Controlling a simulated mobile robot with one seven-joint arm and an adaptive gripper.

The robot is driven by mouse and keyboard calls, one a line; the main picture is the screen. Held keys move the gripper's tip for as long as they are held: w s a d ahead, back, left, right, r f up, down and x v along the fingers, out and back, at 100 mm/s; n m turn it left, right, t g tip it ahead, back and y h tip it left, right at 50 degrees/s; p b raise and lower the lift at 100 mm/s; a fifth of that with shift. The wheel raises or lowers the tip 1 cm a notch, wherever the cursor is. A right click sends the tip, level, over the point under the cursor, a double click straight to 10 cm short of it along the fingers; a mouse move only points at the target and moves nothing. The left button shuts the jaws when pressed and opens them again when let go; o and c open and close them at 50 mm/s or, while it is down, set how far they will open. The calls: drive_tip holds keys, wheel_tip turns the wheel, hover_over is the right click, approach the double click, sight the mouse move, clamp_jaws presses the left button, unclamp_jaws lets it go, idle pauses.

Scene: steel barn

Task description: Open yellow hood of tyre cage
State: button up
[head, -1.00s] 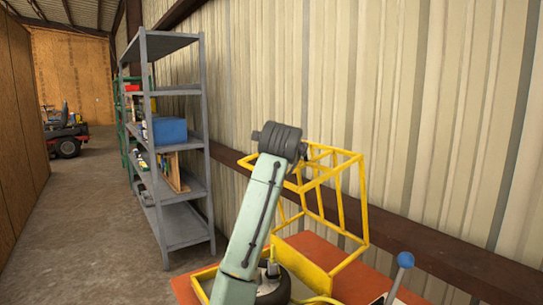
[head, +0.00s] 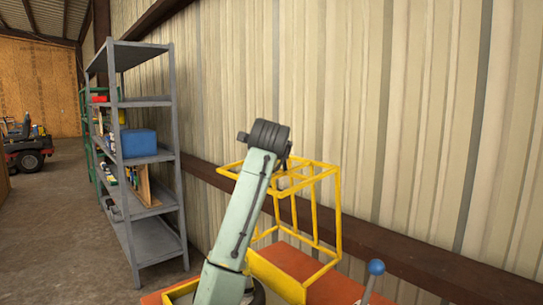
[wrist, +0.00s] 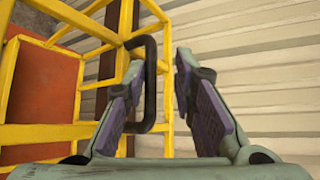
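The yellow hood (head: 340,215) is a frame of bars standing raised above the back of the orange-red bench top, close to the wall. The lower yellow part of the cage (head: 278,278) is at the bench, partly behind my arm. A dark rounded edge, perhaps the tyre (head: 258,293), shows beside my arm. In the wrist view, the hood's yellow bars (wrist: 60,135) fill the left side, with a black handle (wrist: 150,85) on them. My gripper (wrist: 160,58) is open; the handle's long bar appears between its fingers, nearer the left one. Contact cannot be told.
The orange-red bench top (head: 335,290) carries a lever with a blue ball knob (head: 376,267) at front right. A grey shelf unit (head: 150,240) stands left along the corrugated wall (head: 420,130). A red ride-on machine (head: 30,160) is far back. The floor left of the shelf is clear.

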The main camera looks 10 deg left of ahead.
drive_tip(key=shift+o, duration=1)
drive_tip(key=shift+d, duration=0.2)
drive_tip(key=shift+f, duration=0.1)
drive_tip(key=v, duration=1.2)
